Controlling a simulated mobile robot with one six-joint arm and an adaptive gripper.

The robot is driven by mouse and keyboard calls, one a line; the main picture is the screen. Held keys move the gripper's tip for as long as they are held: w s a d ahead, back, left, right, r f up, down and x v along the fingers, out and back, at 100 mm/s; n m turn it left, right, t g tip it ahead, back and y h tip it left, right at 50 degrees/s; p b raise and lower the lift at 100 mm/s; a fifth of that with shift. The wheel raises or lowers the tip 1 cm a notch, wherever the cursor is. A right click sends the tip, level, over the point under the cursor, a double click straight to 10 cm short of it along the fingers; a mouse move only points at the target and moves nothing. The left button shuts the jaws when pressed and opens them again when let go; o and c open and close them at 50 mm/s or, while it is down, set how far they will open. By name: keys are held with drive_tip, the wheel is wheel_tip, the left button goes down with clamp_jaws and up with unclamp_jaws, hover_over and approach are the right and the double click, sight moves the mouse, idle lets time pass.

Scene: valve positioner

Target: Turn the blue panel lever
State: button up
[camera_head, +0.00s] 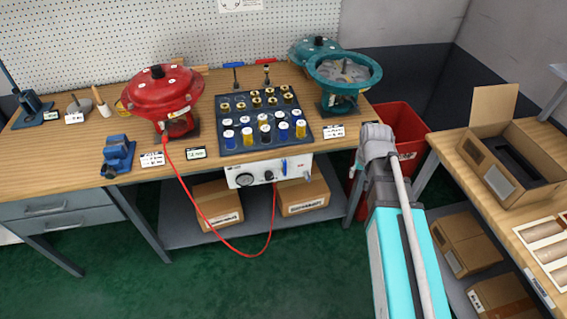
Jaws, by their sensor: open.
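The blue panel lever (284,166) is on the right part of a white control panel (262,181) under the front edge of the workbench. It looks small and roughly upright. The panel also carries a round gauge (244,180) and a dark knob (268,175). My arm (376,141) rises from the lower right, with its grey upper part to the right of the panel and apart from it. My gripper cannot be made out in this view.
A red hose (221,246) hangs in a loop from the red actuator (161,95) to the panel. A black tray of fittings (239,146) sits above it. A teal actuator (343,74), red bin (404,124) and right-hand bench (467,179) flank my arm.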

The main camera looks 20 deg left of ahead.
drive_tip(key=w+a+n+t+y, duration=0.1)
drive_tip(key=w+a+n, duration=0.15)
drive_tip(key=a, duration=1.15)
drive_tip(key=t+y, duration=0.1)
approach(285, 162)
wheel_tip(285, 162, up, 3)
drive_tip(key=shift+s+d+n+b, duration=0.3)
drive_tip(key=shift+s+n+b, duration=0.15)
drive_tip(key=shift+f, duration=0.15)
drive_tip(key=b+x, duration=1.2)
drive_tip(key=x, duration=0.1)
drive_tip(key=shift+f+b, duration=0.25)
drive_tip(key=shift+b, duration=0.1)
